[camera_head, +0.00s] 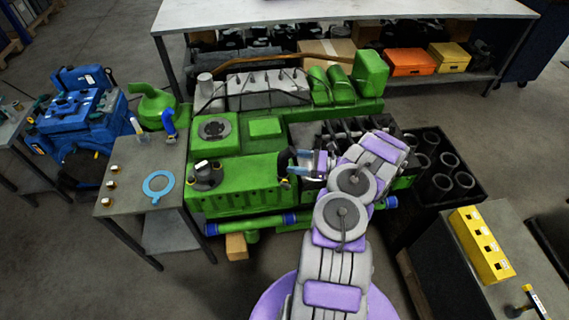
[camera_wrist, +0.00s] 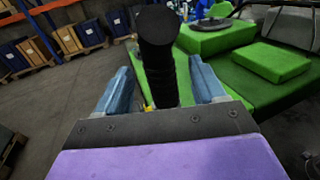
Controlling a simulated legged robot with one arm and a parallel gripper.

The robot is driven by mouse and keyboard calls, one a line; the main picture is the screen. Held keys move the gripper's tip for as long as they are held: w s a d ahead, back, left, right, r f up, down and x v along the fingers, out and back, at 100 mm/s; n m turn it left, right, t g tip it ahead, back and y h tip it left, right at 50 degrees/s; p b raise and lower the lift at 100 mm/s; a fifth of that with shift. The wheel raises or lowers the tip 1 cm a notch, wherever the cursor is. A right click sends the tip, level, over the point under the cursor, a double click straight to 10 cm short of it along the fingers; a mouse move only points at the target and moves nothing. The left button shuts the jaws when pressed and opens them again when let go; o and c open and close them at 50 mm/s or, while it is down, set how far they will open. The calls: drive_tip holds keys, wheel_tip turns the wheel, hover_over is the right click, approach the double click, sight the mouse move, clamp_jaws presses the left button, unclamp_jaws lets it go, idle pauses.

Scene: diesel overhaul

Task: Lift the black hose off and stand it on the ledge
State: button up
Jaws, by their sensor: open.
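The black hose (camera_wrist: 158,60) stands upright between my gripper's two blue-grey fingers in the wrist view. In the head view the hose (camera_head: 284,160) is a small dark curved piece at the green engine block (camera_head: 240,185), at the fingers' left. My gripper (camera_head: 301,166) is open, with one finger on each side of the hose; a gap shows beside it in the wrist view. The hose's lower end is hidden behind my gripper's body. I cannot tell which surface is the ledge.
A grey side table (camera_head: 135,205) at the left holds a blue ring (camera_head: 158,184), brass fittings and a blue-ended pipe. A black crate of cylinders (camera_head: 465,205) stands right of the engine. A yellow block (camera_head: 482,245) sits on the right bench. A long workbench (camera_head: 330,10) is behind.

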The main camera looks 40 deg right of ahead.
sight(279, 161)
drive_tip(key=shift+f+b+x, duration=0.15)
drive_tip(key=shift+b+x, duration=0.1)
drive_tip(key=shift+x, duration=0.8)
drive_tip(key=shift+f+b+x, duration=0.2)
drive_tip(key=shift+x, duration=0.85)
drive_tip(key=shift+f+b+x, duration=0.15)
drive_tip(key=shift+b+x, duration=0.1)
drive_tip(key=shift+x, duration=0.85)
drive_tip(key=shift+c, duration=0.2)
drive_tip(key=c, duration=1.2)
